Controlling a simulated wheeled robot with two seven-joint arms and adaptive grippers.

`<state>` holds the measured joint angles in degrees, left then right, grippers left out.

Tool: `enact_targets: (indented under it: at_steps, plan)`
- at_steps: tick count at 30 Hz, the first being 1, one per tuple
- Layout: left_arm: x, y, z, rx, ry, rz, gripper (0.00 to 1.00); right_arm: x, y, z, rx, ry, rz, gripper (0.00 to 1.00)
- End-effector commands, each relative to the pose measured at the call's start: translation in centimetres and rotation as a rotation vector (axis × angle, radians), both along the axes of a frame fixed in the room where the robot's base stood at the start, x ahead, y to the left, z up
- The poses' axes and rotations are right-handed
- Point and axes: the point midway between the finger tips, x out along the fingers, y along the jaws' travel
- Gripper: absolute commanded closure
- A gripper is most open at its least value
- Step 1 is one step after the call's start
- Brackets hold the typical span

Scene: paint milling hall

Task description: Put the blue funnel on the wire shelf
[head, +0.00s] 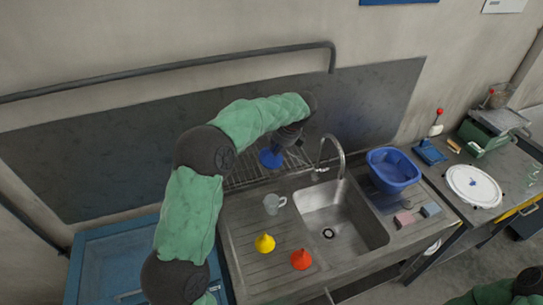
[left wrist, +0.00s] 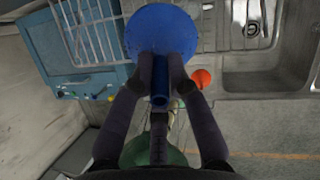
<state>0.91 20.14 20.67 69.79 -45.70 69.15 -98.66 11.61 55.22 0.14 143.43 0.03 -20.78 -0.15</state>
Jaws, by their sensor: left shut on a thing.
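The blue funnel (head: 269,159) is held by my left gripper (head: 280,147), above the wire shelf (head: 241,180) behind the sink. In the left wrist view the funnel (left wrist: 160,28) has its wide mouth away from the camera, and its narrow stem sits between the two fingers of the left gripper (left wrist: 161,62). The shelf's bars run along the back wall panel, partly hidden by my arm; the gap between funnel and bars cannot be judged. My right gripper is not in view.
A tap (head: 334,150) rises right of the shelf. On the drainboard stand a clear mug (head: 272,203), a yellow funnel (head: 264,243) and a red funnel (head: 301,259). The sink basin (head: 345,222) is empty. A blue tub (head: 392,168) stands to its right.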

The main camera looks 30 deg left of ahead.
Motion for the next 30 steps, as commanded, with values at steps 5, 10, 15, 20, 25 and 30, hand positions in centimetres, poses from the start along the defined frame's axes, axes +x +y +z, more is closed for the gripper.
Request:
enact_targets:
  at_steps: [5,10,15,20,25,30]
  plan:
    - [-0.1,1.0,-1.1,0.001,0.0,0.0,1.0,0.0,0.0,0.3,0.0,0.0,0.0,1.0]
    - [-0.2,1.8,-2.1,0.0,0.001,0.0,1.0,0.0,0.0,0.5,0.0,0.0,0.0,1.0]
    - [-0.3,1.8,-4.3,0.0,0.002,-0.001,1.0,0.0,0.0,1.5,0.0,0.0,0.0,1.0]
    - [-0.2,1.8,-5.2,0.0,-0.002,-0.001,1.0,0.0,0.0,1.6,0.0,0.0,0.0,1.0]
    - [-0.2,1.8,-5.2,-0.001,-0.001,-0.002,1.0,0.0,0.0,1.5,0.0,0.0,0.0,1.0]
    - [-0.2,1.8,-5.3,0.0,0.0,-0.001,0.58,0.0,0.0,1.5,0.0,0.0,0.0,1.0]
